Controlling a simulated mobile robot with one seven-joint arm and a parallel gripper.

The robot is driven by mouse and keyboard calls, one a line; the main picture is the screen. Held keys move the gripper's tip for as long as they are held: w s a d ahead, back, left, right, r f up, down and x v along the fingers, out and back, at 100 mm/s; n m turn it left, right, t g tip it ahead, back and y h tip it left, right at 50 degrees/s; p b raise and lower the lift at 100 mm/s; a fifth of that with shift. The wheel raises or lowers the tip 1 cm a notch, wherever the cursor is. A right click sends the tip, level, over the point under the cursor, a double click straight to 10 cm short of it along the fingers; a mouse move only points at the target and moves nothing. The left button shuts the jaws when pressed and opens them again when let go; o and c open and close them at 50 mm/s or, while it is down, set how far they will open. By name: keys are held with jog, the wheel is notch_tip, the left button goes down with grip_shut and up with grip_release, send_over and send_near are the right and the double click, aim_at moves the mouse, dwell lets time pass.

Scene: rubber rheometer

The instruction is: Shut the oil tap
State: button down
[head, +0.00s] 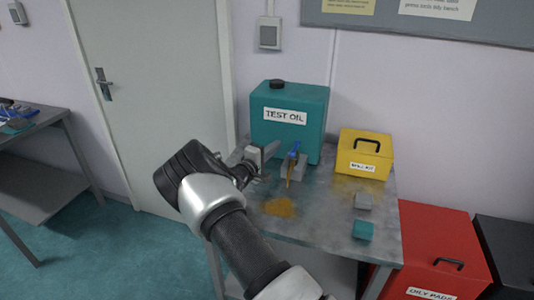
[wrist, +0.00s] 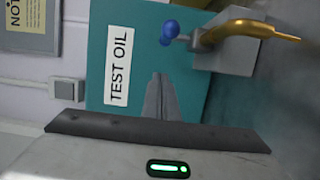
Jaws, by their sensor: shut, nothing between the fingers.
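The teal TEST OIL tank (head: 312,104) stands at the back of the bench; it fills much of the wrist view (wrist: 140,35). On its front is the tap (head: 293,168), a grey block with a blue handle (head: 295,150) on top and an amber, curved spout-like piece pointing down. In the wrist view the block (wrist: 232,60), blue handle (wrist: 170,29) and amber piece (wrist: 268,27) show at top right. My gripper (head: 270,152) is left of the tap, apart from the handle. In the wrist view its fingers (wrist: 158,78) are together and empty.
An amber oil puddle (head: 280,207) lies on the metal bench (head: 325,215) below the tap. A yellow case (head: 365,153), a grey block (head: 363,201) and a teal block (head: 363,230) are on the right. A red OILY PADS bin (head: 425,240) stands beside the bench.

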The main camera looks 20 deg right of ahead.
aim_at(295, 151)
jog(key=d, duration=0.2)
jog(key=d+p, duration=0.1)
jog(key=shift+s+d+r, duration=0.1)
jog(key=shift+s+d, duration=0.15)
jog(key=shift+s, duration=0.05)
jog(key=shift+s+d, duration=0.35)
jog(key=shift+d, duration=0.15)
jog(key=shift+a, duration=0.1)
